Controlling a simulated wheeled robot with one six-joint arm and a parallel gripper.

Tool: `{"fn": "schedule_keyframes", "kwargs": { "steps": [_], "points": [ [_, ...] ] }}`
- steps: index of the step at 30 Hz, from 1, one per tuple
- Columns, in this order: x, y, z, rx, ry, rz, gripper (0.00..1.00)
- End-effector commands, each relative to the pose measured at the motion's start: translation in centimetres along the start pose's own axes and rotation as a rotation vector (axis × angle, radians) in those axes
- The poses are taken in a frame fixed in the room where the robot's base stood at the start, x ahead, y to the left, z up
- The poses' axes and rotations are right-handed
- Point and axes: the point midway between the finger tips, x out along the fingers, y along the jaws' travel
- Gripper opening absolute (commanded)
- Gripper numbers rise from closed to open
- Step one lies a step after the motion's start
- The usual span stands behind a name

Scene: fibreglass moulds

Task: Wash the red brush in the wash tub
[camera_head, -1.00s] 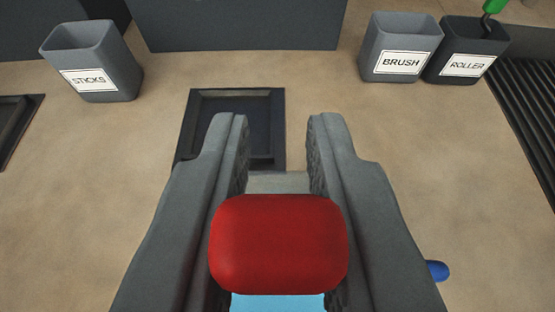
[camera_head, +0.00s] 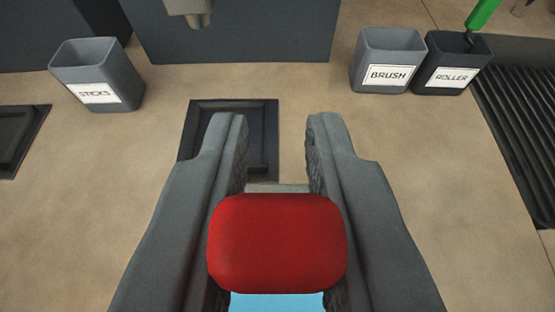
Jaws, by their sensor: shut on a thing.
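The red brush (camera_head: 277,243) shows as a rounded red block, the end of its handle, between the two grey fingers of my gripper (camera_head: 277,150). My gripper is shut on it. A pale grey part shows just beyond the red block, and the rest of the brush is hidden behind it. A light blue patch (camera_head: 277,302) shows below the red block at the bottom edge; I cannot tell whether it is the wash tub. No other part that could be the tub is in view.
A dark shallow tray (camera_head: 190,135) lies ahead, partly behind my fingers. Bins labelled STICKS (camera_head: 98,75), BRUSH (camera_head: 388,60) and ROLLER (camera_head: 450,65) stand at the back. A green handle (camera_head: 483,13) rises from the ROLLER bin. A dark ribbed panel (camera_head: 515,120) lies at right.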

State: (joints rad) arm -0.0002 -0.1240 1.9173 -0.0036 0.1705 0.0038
Motion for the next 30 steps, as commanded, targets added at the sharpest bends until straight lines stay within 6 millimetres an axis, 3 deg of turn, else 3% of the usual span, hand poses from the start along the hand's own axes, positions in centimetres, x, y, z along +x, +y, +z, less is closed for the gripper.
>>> {"fn": "schedule_keyframes", "kwargs": {
  "steps": [30],
  "points": [
    [-2.5,0.0,-6.1,0.000,0.001,0.000,0.00]
  ]
}}
